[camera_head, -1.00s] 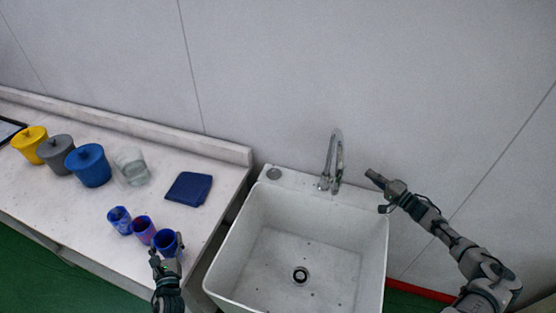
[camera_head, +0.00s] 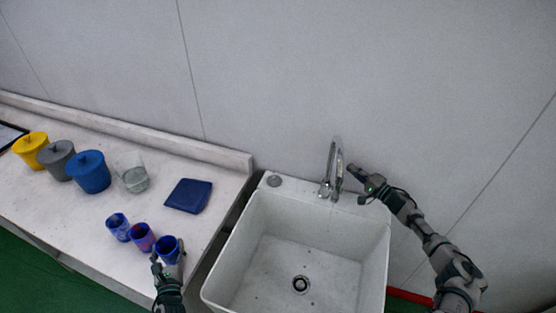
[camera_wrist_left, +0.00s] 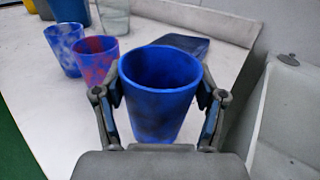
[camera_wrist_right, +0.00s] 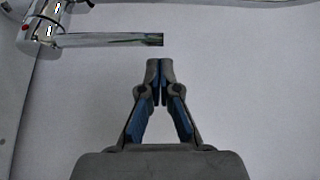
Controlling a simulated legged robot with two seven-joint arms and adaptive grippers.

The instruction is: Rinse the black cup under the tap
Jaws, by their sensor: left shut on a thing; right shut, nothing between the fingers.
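The cup in my left gripper is blue with dark, blackish patches (camera_wrist_left: 158,110); it stands upright on the counter, nearest the sink, in the head view (camera_head: 166,244). My left gripper (camera_wrist_left: 160,88) is shut around it, one finger on each side; in the head view the gripper (camera_head: 167,260) is at the cup's near side. The chrome tap (camera_head: 332,170) stands on the sink's back rim. My right gripper (camera_head: 352,169) is shut and empty, just right of the tap. In the right wrist view its closed tips (camera_wrist_right: 160,72) are near the tap's spout (camera_wrist_right: 110,40).
The white sink (camera_head: 212,291) stands right of the counter (camera_head: 80,215). Two patterned cups (camera_head: 119,228) (camera_head: 142,238) stand left of the held cup.

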